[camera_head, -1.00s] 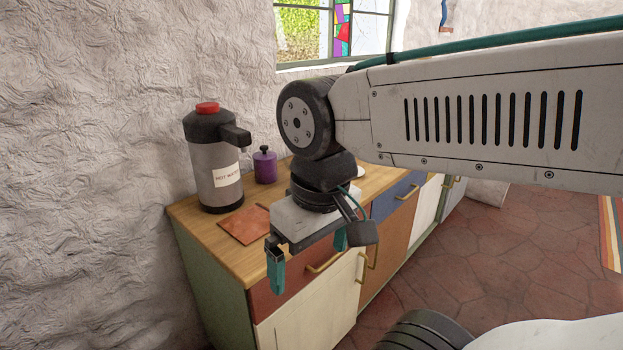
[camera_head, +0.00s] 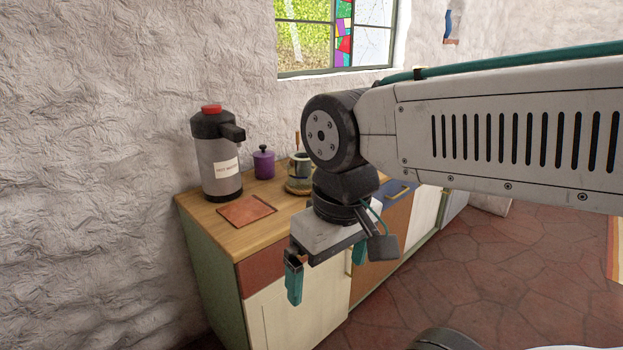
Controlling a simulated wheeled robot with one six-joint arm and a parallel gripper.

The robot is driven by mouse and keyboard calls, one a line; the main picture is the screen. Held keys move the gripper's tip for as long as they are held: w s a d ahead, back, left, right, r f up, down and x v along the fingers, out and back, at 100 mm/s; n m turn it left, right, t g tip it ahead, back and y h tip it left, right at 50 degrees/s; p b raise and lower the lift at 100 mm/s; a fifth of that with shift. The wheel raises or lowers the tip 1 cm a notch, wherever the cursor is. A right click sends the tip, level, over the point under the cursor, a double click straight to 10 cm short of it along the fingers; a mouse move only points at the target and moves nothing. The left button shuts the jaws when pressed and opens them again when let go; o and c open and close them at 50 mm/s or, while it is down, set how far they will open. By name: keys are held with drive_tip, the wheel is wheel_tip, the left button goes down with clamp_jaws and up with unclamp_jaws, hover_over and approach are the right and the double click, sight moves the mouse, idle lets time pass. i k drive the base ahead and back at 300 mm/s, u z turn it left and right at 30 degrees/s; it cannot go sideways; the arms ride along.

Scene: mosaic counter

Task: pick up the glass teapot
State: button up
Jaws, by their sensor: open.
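A small glass-looking vessel with dark contents (camera_head: 301,164) stands on a round woven or wooden base on the counter, partly hidden behind my arm's wrist. It may be the glass teapot; no spout or handle shows clearly. My gripper (camera_head: 326,280) points downward with its two teal fingers wide apart, open and empty. In the picture it lies below and right of the vessel, in front of the counter's drawers, apart from the vessel.
A hot-water dispenser with a red top (camera_head: 217,155) stands at the counter's (camera_head: 215,224) left end. A purple lidded jar (camera_head: 263,163) stands between it and the vessel. A terracotta tile (camera_head: 247,210) lies flat in front. The tiled floor (camera_head: 490,290) at right is clear.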

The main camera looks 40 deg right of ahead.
sight(300, 174)
drive_tip(key=i, duration=1.05)
drive_tip(key=z, duration=0.5)
